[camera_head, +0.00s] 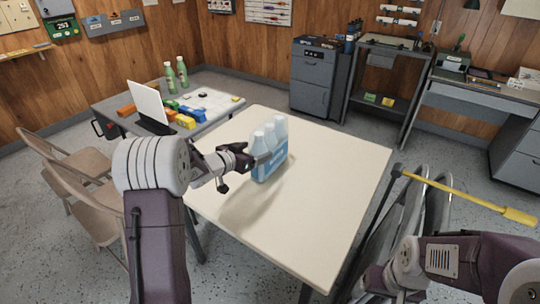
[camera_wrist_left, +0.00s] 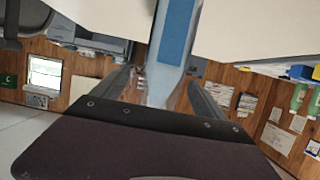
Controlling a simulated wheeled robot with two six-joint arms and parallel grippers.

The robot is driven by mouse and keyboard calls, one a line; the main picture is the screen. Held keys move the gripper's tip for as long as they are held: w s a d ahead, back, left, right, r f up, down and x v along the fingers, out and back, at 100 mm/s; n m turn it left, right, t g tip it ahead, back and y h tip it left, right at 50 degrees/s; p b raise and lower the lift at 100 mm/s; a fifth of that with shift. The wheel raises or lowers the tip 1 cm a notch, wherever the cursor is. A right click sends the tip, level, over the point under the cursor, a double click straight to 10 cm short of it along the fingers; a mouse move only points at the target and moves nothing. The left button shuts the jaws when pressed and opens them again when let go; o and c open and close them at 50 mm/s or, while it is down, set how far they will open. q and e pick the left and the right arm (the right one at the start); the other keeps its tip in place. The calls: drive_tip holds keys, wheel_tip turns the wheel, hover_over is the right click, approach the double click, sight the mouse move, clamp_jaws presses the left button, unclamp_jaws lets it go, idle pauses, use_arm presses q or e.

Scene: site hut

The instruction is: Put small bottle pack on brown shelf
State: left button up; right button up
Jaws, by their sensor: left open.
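The small bottle pack (camera_head: 270,157), pale bottles with white caps and a blue label band, stands upright on the cream table (camera_head: 330,187). My left gripper (camera_head: 250,159) is open at the pack's left side. In the left wrist view the pack (camera_wrist_left: 174,40) shows between the two spread fingers (camera_wrist_left: 158,95); contact cannot be told. A dark-framed rack (camera_head: 377,73) at the back has a brownish lower board, and a small wooden shelf (camera_head: 25,53) is on the left wall; which one is the brown shelf is unclear. My right arm shows at lower right; its gripper is not visible.
A grey side table (camera_head: 118,101) holds a white panel, coloured blocks and green bottles. Folding chairs stand at left (camera_head: 85,185) and right (camera_head: 435,205). A yellow-ended pole (camera_head: 470,197) crosses near the right chairs. A grey cabinet (camera_head: 312,78) stands left of the rack. The table around the pack is bare.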

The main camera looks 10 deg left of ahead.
sight(270, 148)
use_arm(q)
drive_tip(key=x, duration=0.4)
drive_tip(key=b+x, duration=0.1)
drive_tip(key=x, duration=0.3)
drive_tip(key=shift+w+a, duration=0.2)
drive_tip(key=shift+r, duration=0.1)
drive_tip(key=shift+s, duration=0.1)
drive_tip(key=c, duration=0.4)
clamp_jaws()
drive_tip(key=shift+r, duration=0.3)
drive_tip(key=shift+f, duration=0.1)
